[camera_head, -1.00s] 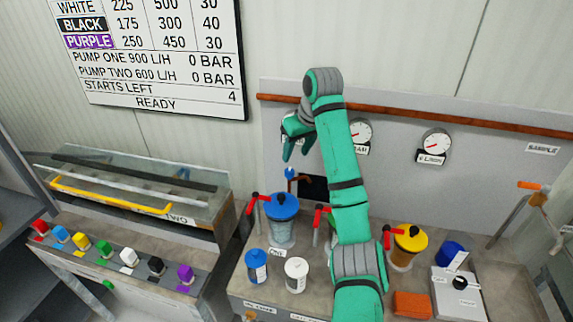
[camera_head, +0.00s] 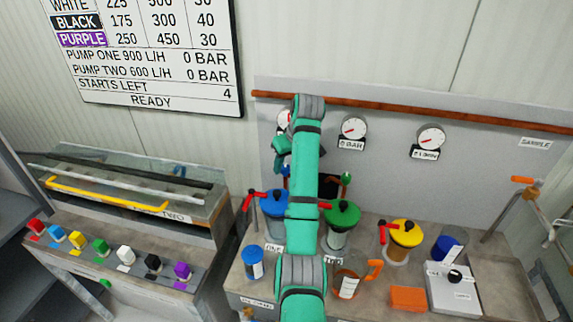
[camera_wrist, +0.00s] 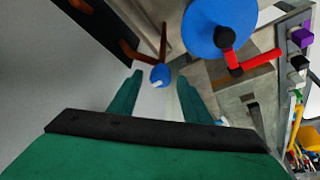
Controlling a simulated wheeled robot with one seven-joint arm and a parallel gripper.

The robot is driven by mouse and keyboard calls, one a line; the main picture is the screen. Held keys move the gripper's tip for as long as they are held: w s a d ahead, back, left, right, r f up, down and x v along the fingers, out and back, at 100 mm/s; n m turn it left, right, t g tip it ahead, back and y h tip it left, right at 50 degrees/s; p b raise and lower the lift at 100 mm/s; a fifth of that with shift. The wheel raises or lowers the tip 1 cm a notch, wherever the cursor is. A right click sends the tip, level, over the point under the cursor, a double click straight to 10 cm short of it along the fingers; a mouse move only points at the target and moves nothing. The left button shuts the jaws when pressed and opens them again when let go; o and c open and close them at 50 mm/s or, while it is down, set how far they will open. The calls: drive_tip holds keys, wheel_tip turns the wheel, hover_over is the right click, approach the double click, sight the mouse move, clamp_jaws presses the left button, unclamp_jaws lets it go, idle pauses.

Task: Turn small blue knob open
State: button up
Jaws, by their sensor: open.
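The small blue knob (camera_wrist: 159,76), with a pale mark on it, sits at the end of a brown pipe in the wrist view. In the head view, my arm largely hides it. My gripper (camera_wrist: 160,79) is open and empty. Its two green fingers point toward the knob, which appears between the fingertips in the wrist view. I cannot tell whether they touch it. In the head view, my gripper (camera_head: 281,160) hangs down by the back panel, above the blue-lidded vessel.
The blue-lidded vessel (camera_head: 273,203) with a red lever stands close to my gripper; its lid (camera_wrist: 215,28) fills the upper wrist view. Green-lidded (camera_head: 341,217) and yellow-lidded (camera_head: 405,238) vessels stand to the right. A copper rail (camera_head: 400,111) crosses the back panel, above gauges.

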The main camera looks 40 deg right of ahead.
drive_tip(key=shift+w+f, duration=0.1)
drive_tip(key=shift+f, duration=0.1)
drive_tip(key=c, duration=1)
drive_tip(key=shift+w+a+m+h, duration=0.1)
drive_tip(key=shift+a+m+h, duration=0.1)
drive_tip(key=shift+m, duration=0.35)
drive_tip(key=shift+a+m+h, duration=0.1)
drive_tip(key=shift+m+h, duration=0.1)
drive_tip(key=shift+m, duration=0.35)
drive_tip(key=m+h, duration=0.1)
drive_tip(key=m, duration=0.2)
drive_tip(key=m+g+h, duration=0.1)
drive_tip(key=m, duration=0.2)
drive_tip(key=shift+r, duration=0.1)
drive_tip(key=m+g, duration=0.1)
drive_tip(key=m, duration=0.1)
drive_tip(key=m+g+h, duration=0.1)
drive_tip(key=m, duration=0.1)
drive_tip(key=shift+w+m, duration=0.15)
drive_tip(key=shift+m, duration=0.25)
drive_tip(key=m+g, duration=0.1)
drive_tip(key=m, duration=0.3)
drive_tip(key=shift+w+m+g, duration=0.15)
drive_tip(key=shift+m+g, duration=0.25)
